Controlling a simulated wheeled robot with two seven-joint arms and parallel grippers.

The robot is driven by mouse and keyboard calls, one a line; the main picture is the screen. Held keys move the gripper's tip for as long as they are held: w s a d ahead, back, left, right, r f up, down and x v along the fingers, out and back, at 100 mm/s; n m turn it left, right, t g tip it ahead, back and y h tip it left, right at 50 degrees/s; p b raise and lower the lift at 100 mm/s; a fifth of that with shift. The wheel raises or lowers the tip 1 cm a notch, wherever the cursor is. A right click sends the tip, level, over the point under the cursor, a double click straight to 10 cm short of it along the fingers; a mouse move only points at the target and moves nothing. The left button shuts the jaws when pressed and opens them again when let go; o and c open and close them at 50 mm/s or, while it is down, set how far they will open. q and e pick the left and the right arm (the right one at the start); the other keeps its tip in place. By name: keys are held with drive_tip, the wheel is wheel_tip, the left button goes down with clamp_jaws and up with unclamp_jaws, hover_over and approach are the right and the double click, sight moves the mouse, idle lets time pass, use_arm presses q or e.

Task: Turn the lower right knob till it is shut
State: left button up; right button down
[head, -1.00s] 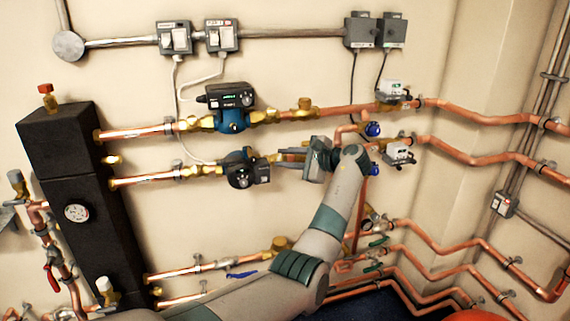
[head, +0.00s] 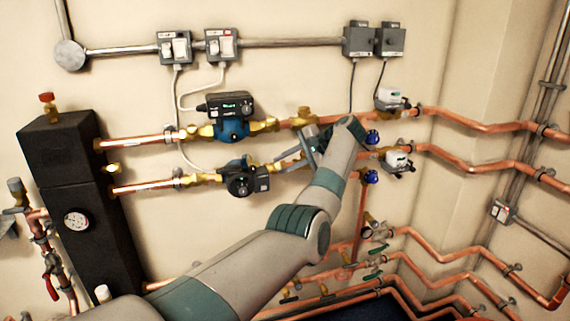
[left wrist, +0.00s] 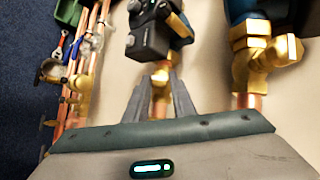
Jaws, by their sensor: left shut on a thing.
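The lower right knob (left wrist: 161,73) is a brass part on the copper line just right of the lower pump (head: 240,178). In the head view only part of it shows beside my gripper. My left gripper (head: 280,165) reaches in from the right along this line. In the left wrist view its two grey fingers (left wrist: 159,84) stand either side of the brass part and close on it, with copper pipe showing between them. How far the knob is turned cannot be told. My right gripper is in neither view.
The upper pump (head: 232,116) and its copper line run close above my gripper. Two blue knobs (head: 371,177) and white actuators (head: 397,160) sit just right of my wrist. A dark column (head: 70,180) stands at left. More pipes run below.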

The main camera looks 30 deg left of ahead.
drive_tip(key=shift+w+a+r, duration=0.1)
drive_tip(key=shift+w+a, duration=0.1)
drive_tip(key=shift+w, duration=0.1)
use_arm(q)
drive_tip(key=o, duration=0.8)
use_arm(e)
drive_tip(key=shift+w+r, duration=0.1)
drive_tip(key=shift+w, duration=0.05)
